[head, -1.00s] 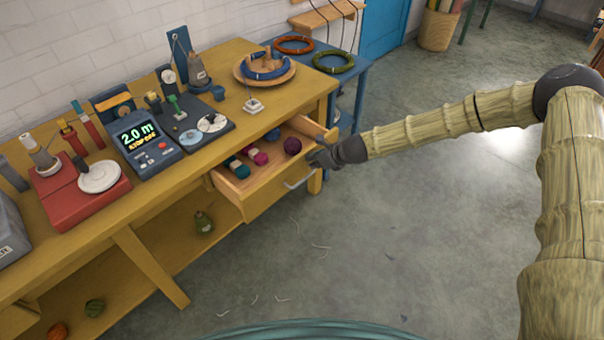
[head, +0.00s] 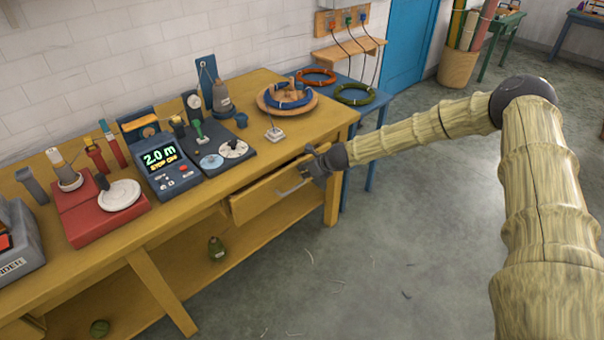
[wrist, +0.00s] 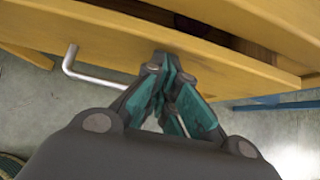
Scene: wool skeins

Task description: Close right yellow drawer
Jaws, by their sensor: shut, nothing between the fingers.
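The right yellow drawer (head: 264,199) sits under the top of the yellow workbench, with a metal bar handle on its front. My gripper (head: 312,164) is at the drawer front's right end, right of the handle. In the wrist view my gripper (wrist: 168,75) has its fingertips together, empty, at the drawer front; exact contact is hard to tell.
The yellow workbench (head: 235,147) carries a meter, a red scale and a wooden plate with a blue coil (head: 287,97). A blue side table (head: 369,120) with coils stands behind the bench's right end. A green skein (head: 216,249) lies on the lower shelf.

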